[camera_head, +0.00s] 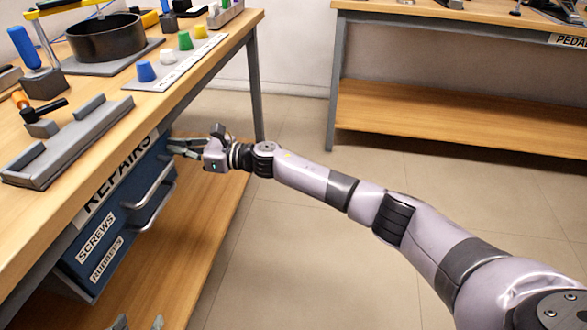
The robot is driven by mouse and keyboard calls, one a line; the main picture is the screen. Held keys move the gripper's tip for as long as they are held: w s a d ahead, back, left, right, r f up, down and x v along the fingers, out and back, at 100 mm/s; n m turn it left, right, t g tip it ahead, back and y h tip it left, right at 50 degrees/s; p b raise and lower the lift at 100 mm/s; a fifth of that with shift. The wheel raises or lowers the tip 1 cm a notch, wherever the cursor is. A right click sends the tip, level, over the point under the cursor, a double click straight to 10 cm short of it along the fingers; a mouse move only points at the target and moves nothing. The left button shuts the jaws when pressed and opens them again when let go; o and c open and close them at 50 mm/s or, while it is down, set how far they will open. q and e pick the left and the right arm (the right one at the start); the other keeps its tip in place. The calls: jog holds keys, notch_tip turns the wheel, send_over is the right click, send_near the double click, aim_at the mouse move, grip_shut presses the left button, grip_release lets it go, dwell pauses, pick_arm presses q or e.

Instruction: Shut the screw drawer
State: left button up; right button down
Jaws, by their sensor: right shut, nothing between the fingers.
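The screw drawer (118,217) is part of a blue drawer unit under the left workbench, with a "SCREWS" label and a grey bar handle (158,184). I cannot make out a clear gap around its front. My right gripper (174,147) is shut and empty, at the far upper end of the blue front, just under the bench edge. I cannot tell if its fingertips touch the front. Only two small tips of what looks like my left gripper (139,322) show at the bottom edge. The rest of it is out of frame.
A second label and handle sit below the screw one. The workbench top (110,115) overhangs the drawers and carries a grey fixture (68,140), coloured pegs and a black pan (105,37). A lower shelf (180,265) lies beneath. Another bench (450,125) stands behind; floor between is clear.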

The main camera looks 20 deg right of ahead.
pick_arm(q)
jog(key=w+d+r+t+h+b, duration=0.1)
jog(key=w+d+r+t, duration=0.1)
jog(key=w+r+t, duration=0.2)
notch_tip(320, 180, up, 2)
jog(key=shift+d+r, duration=0.15)
jog(key=shift+r, duration=0.05)
pick_arm(e)
jog(key=shift+x, duration=1.2)
jog(key=shift+r, duration=0.3)
